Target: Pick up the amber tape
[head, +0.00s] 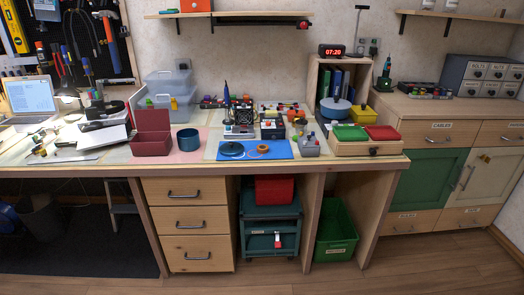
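A small amber ring, which looks like the amber tape (263,148), lies flat on the blue mat (284,155) near the front of the workbench. A dark blue round thing (232,149) lies to its left on the same mat. A grey device with knobs (309,146) stands to its right. Neither of my grippers shows in the head view.
A dark red open box (152,144) and a teal cylinder (188,139) stand left of the mat. A wooden tray with green and red bins (369,149) stands at the right. Electronics crowd the bench behind the mat.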

